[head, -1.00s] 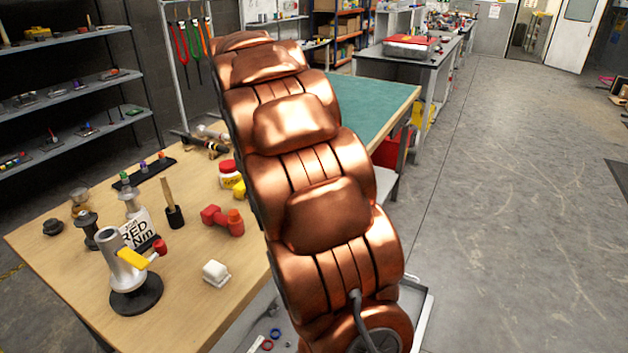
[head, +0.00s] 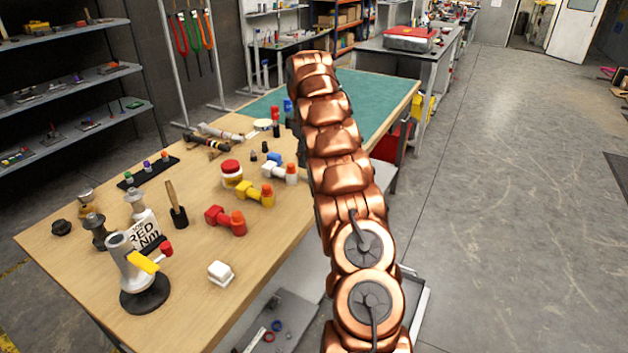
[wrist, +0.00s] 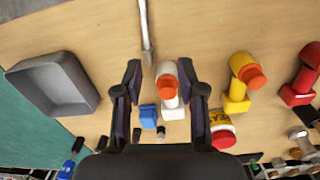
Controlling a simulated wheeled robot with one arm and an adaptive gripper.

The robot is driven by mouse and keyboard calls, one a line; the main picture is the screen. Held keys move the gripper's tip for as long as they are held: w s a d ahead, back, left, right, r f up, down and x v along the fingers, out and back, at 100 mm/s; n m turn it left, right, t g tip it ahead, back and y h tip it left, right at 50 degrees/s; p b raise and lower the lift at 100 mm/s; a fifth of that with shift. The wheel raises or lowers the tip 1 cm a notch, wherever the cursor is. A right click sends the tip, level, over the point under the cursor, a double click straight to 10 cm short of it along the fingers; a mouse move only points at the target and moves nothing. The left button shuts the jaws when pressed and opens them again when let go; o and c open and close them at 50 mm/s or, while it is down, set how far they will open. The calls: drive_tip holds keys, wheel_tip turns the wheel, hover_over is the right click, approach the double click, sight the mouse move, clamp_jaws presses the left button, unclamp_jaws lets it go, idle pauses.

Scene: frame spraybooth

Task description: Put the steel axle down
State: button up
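A thin silver rod (wrist: 146,28), which looks like the steel axle, lies on the wooden table at the top of the wrist view, its upper end cut off by the frame. My gripper (wrist: 160,72) is open, its two dark fingers apart with nothing held between them. The rod's lower end is just beyond the fingertips, apart from them. A white fitting with an orange-red cap (wrist: 168,88) shows between the fingers, on the table beyond. In the head view my arm hides my gripper, and I cannot pick out this rod there.
A grey tray (wrist: 55,84) lies left of the rod. A blue piece (wrist: 148,116), a yellow fitting (wrist: 238,82) and a red fitting (wrist: 301,80) are nearby. A green mat (head: 370,98) covers the table's far end. Wood around the rod is clear.

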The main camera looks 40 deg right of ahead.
drive_tip(key=shift+d+f, duration=0.25)
drive_tip(key=shift+d, duration=0.25)
drive_tip(key=shift+d+f, duration=0.2)
drive_tip(key=shift+d, duration=0.25)
drive_tip(key=shift+s+d+f+p, duration=0.1)
drive_tip(key=shift+f+p, duration=0.5)
drive_tip(key=shift+f, duration=1.35)
drive_tip(key=shift+s+d+f+p, duration=0.1)
drive_tip(key=shift+f+p, duration=0.5)
drive_tip(key=shift+f, duration=1.3)
clamp_jaws()
